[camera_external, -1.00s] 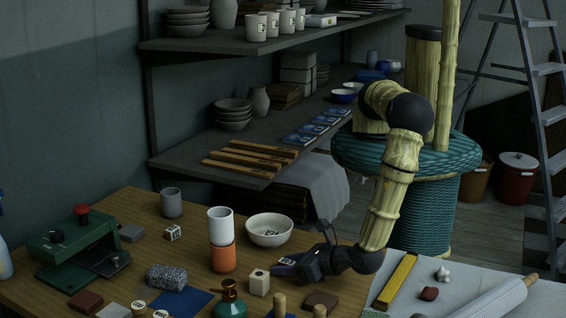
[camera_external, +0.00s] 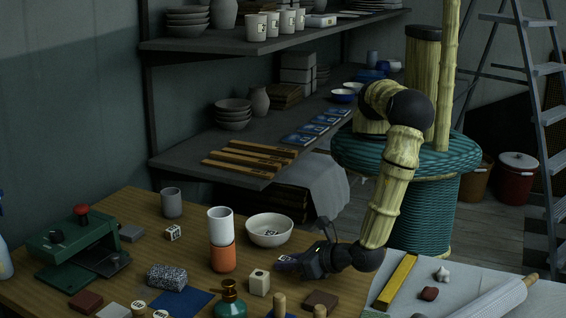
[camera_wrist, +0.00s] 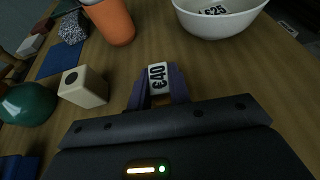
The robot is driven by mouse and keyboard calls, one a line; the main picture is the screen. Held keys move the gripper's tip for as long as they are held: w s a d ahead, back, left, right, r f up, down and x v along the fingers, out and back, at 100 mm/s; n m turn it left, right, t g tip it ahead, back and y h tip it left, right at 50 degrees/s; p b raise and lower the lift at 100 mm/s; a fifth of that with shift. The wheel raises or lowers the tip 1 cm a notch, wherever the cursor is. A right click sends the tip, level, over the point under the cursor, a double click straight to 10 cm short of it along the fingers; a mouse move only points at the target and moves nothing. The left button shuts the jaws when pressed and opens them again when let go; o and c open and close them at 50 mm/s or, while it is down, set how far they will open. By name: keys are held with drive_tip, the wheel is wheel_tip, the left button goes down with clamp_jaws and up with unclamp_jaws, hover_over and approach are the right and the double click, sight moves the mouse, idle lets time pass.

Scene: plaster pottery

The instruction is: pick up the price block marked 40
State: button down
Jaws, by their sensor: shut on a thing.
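The price block marked 40 (camera_wrist: 158,77) is small and white with black print. It shows in the wrist view between the two purple fingers of my gripper (camera_wrist: 158,88), which are shut on it. In the external view my gripper (camera_external: 285,262) is low over the wooden table, just right of a cream block with a hole. The block is too hidden by the fingers to make out there. I cannot tell whether it touches the table.
A white bowl (camera_external: 270,231) holding price pieces, one marked 25, stands behind my gripper. A brown tile (camera_external: 321,300) lies in front.

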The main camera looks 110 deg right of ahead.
wheel_tip(320, 180, up, 9)
drive_tip(key=shift+r, duration=0.15)
idle(0.7)
